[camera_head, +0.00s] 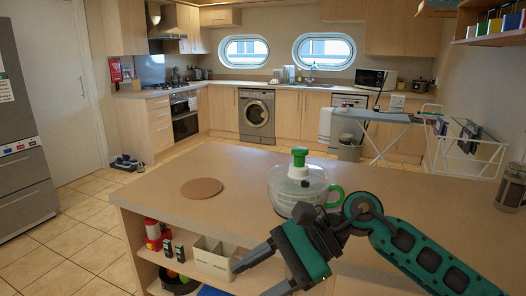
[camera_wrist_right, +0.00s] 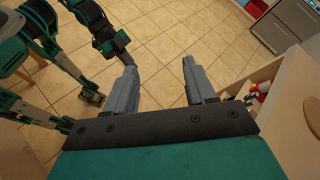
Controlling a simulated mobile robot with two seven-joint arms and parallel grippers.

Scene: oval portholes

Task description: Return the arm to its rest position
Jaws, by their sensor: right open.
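My right arm reaches in from the right in the head view, over the near edge of the island counter (camera_head: 350,185). My right gripper (camera_head: 256,274) points left and down beside the counter's front shelves. In the right wrist view the same gripper (camera_wrist_right: 160,72) has its two grey fingers wide apart, with only tiled floor between them. It holds nothing. My left gripper does not show in the head view.
A food processor (camera_head: 296,188) with green lid knob and handle stands close behind my right arm. A round brown mat (camera_head: 202,188) lies left of it. The open shelf below holds a white divided bin (camera_head: 213,262) and red jars (camera_head: 153,232). Tiled floor (camera_head: 62,240) is clear to the left.

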